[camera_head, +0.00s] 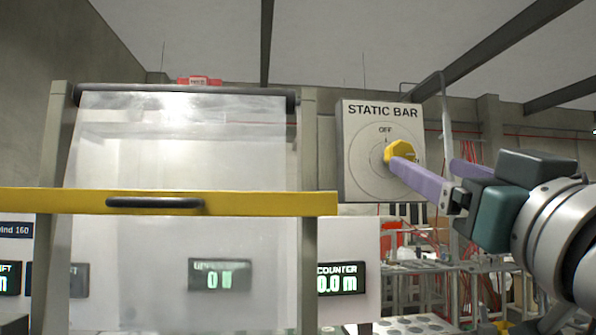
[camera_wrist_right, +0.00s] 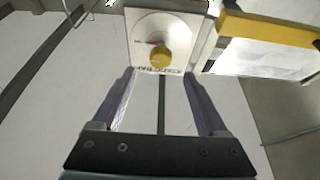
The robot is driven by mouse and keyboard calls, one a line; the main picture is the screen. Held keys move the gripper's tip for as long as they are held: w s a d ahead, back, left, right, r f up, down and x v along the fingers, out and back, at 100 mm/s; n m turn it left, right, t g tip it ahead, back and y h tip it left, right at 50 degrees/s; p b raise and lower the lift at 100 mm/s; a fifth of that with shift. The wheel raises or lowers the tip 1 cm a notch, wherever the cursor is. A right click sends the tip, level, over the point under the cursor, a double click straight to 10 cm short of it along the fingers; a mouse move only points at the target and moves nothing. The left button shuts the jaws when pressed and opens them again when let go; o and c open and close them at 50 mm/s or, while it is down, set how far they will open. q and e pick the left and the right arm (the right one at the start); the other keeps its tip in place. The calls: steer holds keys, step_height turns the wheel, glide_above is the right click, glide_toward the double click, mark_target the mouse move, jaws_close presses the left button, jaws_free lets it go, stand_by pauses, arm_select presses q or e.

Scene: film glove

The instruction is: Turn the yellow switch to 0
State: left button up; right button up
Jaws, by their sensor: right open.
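The yellow switch (camera_head: 401,151) is a knob on a pale panel (camera_head: 354,180) labelled STATIC BAR, with OFF printed above the knob. In the right wrist view the yellow switch (camera_wrist_right: 158,57) sits ahead, between the directions of the two fingers. My right gripper (camera_head: 422,168) is open, with purple fingers, in front of the panel at its right side. One finger overlaps the knob's lower part in the head view; I cannot tell whether it touches. In the wrist view the right gripper (camera_wrist_right: 160,85) has a wide gap with nothing between the fingers. My left gripper is not in view.
A yellow bar (camera_head: 260,203) with a dark handle (camera_head: 155,203) crosses a frame with a translucent sheet (camera_head: 170,150) left of the panel. A COUNTER display (camera_head: 342,279) sits below. Red cables and metal racks (camera_head: 440,275) stand behind on the right.

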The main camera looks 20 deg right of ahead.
mark_target(403, 150)
steer(key=p+x, duration=0.1)
steer(key=x, duration=0.2)
steer(key=p+x, duration=0.2)
steer(key=x, duration=0.2)
steer(key=shift+r, duration=0.3)
steer(key=shift+w+d+p, duration=0.15)
steer(key=shift+w+p, duration=0.3)
steer(key=shift+w, duration=0.25)
steer(key=shift+c, duration=1.2)
jaws_close()
